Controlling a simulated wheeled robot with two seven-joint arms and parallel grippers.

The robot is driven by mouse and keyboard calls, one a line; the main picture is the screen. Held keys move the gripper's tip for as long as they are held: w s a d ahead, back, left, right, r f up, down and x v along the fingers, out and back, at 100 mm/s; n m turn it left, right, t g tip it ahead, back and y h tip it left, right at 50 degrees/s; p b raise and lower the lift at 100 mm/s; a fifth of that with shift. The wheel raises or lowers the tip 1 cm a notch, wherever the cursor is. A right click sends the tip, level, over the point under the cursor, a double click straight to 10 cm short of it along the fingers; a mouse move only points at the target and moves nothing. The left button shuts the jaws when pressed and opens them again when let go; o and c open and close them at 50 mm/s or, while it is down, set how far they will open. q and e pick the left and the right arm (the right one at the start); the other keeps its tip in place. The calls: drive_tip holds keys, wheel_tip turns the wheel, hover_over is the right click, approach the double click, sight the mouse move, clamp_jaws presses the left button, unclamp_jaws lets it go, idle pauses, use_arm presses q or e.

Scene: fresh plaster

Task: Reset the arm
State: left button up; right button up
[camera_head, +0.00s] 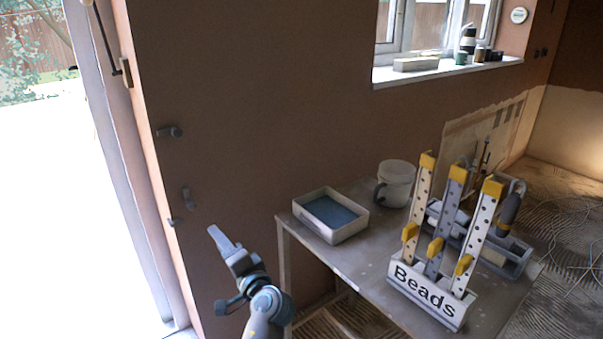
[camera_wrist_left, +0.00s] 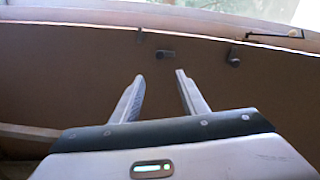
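My left gripper (camera_head: 222,238) is raised in front of the brown plaster wall, left of the table (camera_head: 375,277). In the head view its fingers show nearly edge-on and point up and to the left. The left wrist view shows the same gripper (camera_wrist_left: 161,74) with its two fingers apart and nothing between them. It touches nothing that I can see. My right gripper is in neither view.
On the table are a white tray with a blue inside (camera_head: 331,213), a white bucket (camera_head: 396,182), a "Beads" box (camera_head: 431,296) holding upright yellow-tipped strips, and a grey tool carrier (camera_head: 509,262). Small wall fittings (camera_head: 170,131) stick out near the bright doorway.

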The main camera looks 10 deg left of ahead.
use_arm(q)
drive_tip(key=s+d+f+m+g+h+p, duration=0.1)
drive_tip(key=s+d+f+h, duration=0.2)
drive_tip(key=f, duration=0.9)
drive_tip(key=s+d+f+m+h+p, duration=0.1)
drive_tip(key=s+d+f+h, duration=0.25)
drive_tip(key=f, duration=0.75)
drive_tip(key=s+d+f+g+h+p, duration=0.1)
drive_tip(key=s+d+f+h, duration=0.25)
drive_tip(key=f, duration=0.85)
drive_tip(key=s+d+f+n+g+h, duration=0.1)
drive_tip(key=s+f, duration=0.5)
drive_tip(key=s, duration=0.3)
drive_tip(key=s+d+f+n+g+h+p, duration=0.1)
drive_tip(key=s+d+f+n+g+h, duration=0.1)
drive_tip(key=s+f, duration=0.4)
drive_tip(key=s+d+f+n+g+h+p, duration=0.1)
drive_tip(key=s+f+n, duration=0.1)
drive_tip(key=s+f, duration=0.5)
drive_tip(key=s, duration=0.6)
drive_tip(key=shift+s+d+h, duration=0.25)
drive_tip(key=shift+s+h, duration=0.15)
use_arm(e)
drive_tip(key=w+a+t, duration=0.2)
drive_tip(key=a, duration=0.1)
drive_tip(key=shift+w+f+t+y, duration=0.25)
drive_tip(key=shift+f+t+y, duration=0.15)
